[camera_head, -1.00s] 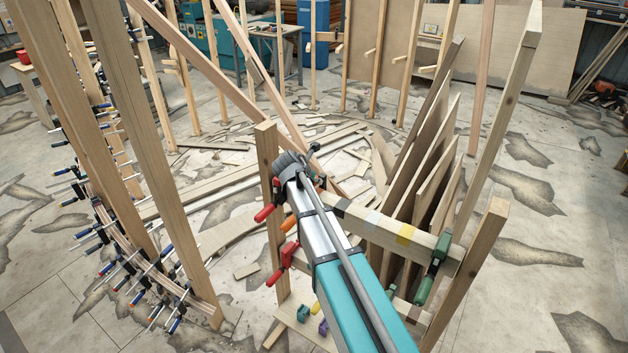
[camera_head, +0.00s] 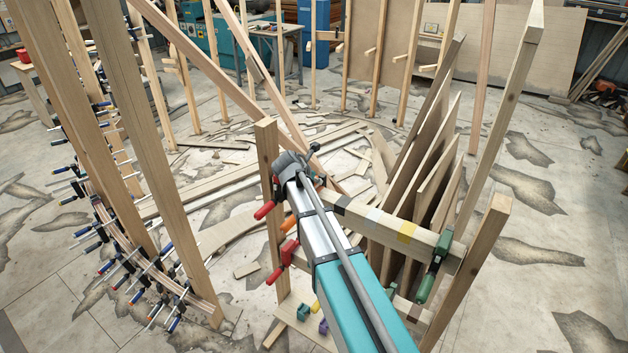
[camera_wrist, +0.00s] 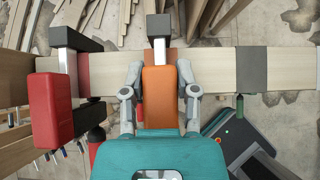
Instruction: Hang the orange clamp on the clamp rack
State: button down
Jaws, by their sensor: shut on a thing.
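My gripper (camera_wrist: 160,88) has its two grey fingers closed on the sides of the orange clamp (camera_wrist: 158,103) in the wrist view. The clamp's metal bar and black jaw (camera_wrist: 159,26) reach across the rack beam (camera_wrist: 210,62), in line with the orange band (camera_wrist: 175,54). I cannot tell whether the clamp's weight rests on the beam. In the head view my arm hides most of the clamp; a bit of orange (camera_head: 289,223) shows beside the left post. The rack beam (camera_head: 372,220) also shows there, with coloured bands.
A red clamp (camera_wrist: 50,106) hangs on the beam just left of the orange one. A green clamp (camera_head: 433,266) hangs at the beam's right end. Upright posts (camera_head: 268,170) and leaning boards (camera_head: 425,175) stand close by. Small coloured blocks (camera_head: 303,312) lie below.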

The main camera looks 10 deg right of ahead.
jog(key=shift+f, duration=0.3)
jog(key=shift+c, duration=1.4)
grip_release()
jog(key=shift+r, duration=0.2)
notch_tip(320, 180, up, 9)
jog(key=p, duration=0.9)
jog(key=shift+r, duration=0.2)
